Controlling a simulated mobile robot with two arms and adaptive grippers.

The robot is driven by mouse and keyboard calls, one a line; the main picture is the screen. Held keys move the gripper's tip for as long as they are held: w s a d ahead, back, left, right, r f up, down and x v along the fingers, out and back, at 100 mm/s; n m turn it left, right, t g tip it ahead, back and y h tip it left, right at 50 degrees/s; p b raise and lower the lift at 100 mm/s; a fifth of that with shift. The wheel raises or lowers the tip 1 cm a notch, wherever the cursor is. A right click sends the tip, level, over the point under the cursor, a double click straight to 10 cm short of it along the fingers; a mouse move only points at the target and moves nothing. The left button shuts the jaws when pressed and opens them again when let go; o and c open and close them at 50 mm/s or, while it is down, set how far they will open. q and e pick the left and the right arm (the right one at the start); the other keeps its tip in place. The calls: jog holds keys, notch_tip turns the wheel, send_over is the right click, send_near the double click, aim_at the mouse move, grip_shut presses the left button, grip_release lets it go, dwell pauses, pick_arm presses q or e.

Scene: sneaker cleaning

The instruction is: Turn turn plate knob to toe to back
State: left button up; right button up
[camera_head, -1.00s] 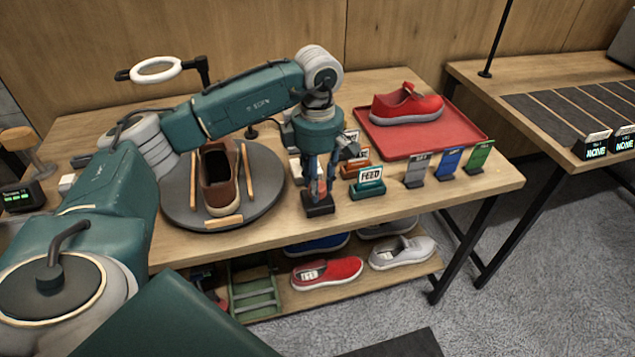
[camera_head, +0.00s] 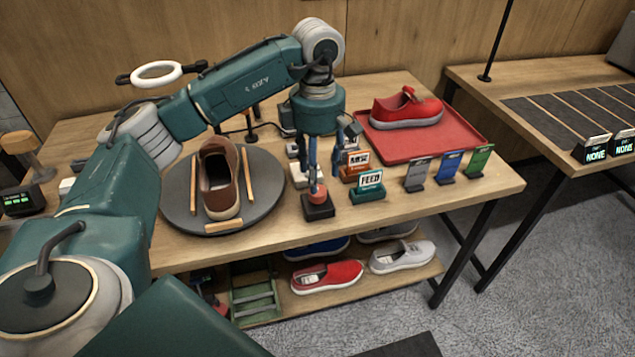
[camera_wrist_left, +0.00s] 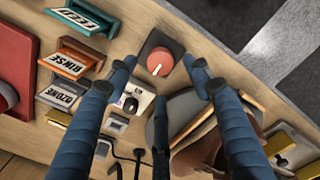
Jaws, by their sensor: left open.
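The red knob (camera_head: 318,193) stands upright on a small black base near the table's front edge. In the left wrist view, the knob (camera_wrist_left: 162,58) shows a short white mark on its top, pointing to the lower part of the picture. The round dark turn plate (camera_head: 268,188) carries a brown shoe (camera_head: 222,200), whose opening is at the back; its toe seems to point to the front. My left gripper (camera_head: 325,170) is open and empty above the knob. In the wrist view its fingertips (camera_wrist_left: 160,66) are on either side of the knob, apart from it. My right gripper is not seen.
FEED (camera_head: 368,188) and RINSE (camera_head: 355,165) controls stand just right of the knob. A red tray (camera_head: 445,140) holds a red shoe (camera_head: 408,108). Several colored cards (camera_head: 450,165) stand in front of it. More shoes (camera_head: 327,277) lie on the shelf below.

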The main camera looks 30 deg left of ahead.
pick_arm(q)
notch_tip(320, 180, up, 7)
jog(key=shift+f, duration=0.1)
dwell(0.7)
